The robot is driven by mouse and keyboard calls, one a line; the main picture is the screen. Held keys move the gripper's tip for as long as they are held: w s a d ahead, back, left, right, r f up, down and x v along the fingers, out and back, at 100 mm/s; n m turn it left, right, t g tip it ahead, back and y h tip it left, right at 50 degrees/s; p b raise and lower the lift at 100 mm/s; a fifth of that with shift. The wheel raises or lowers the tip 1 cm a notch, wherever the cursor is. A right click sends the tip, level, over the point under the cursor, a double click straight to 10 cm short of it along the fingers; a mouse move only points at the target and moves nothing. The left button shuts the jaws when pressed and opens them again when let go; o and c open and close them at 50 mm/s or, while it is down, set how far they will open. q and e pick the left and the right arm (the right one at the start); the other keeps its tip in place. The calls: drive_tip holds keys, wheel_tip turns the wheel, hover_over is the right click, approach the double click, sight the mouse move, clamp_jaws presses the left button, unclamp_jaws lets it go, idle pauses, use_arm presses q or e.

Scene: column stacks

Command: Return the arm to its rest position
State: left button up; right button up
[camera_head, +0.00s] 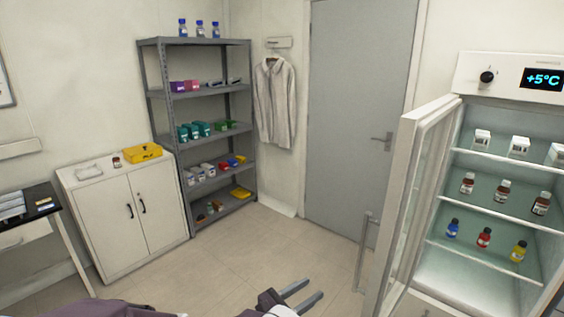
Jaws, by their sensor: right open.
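My right gripper (304,293) is at the bottom middle of the head view, low over the tiled floor. Its two grey fingers are apart, with nothing between them. Part of my arm shows along the bottom edge at the left, but no left gripper can be made out. The right gripper is apart from the fridge and the shelf.
An open fridge (497,206) with bottles and boxes stands at right, its glass door (412,200) swung toward the middle. A grey shelf rack (164,110) and a white cabinet (112,225) stand at left. A closed door (358,110) is behind. The middle floor (235,260) is clear.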

drive_tip(key=d+r+m+g+h, duration=0.2)
drive_tip(key=d+r+m+g, duration=0.3)
drive_tip(key=d+r, duration=0.6)
drive_tip(key=s+d+f+m+g+y, duration=0.35)
drive_tip(key=s+d+m+g, duration=0.25)
drive_tip(key=s+d, duration=0.45)
drive_tip(key=s+f+m+g+y, duration=0.2)
drive_tip(key=s+f+m+y, duration=0.45)
drive_tip(key=s, duration=0.35)
drive_tip(key=s+a+f+m+t+y, duration=0.1)
drive_tip(key=a+f+m+t+y, duration=0.2)
drive_tip(key=a+f+m+y, duration=0.2)
drive_tip(key=shift+a+f+m+y, duration=0.2)
drive_tip(key=shift+a+m+y, duration=0.6)
drive_tip(key=shift+a+m, duration=1.4)
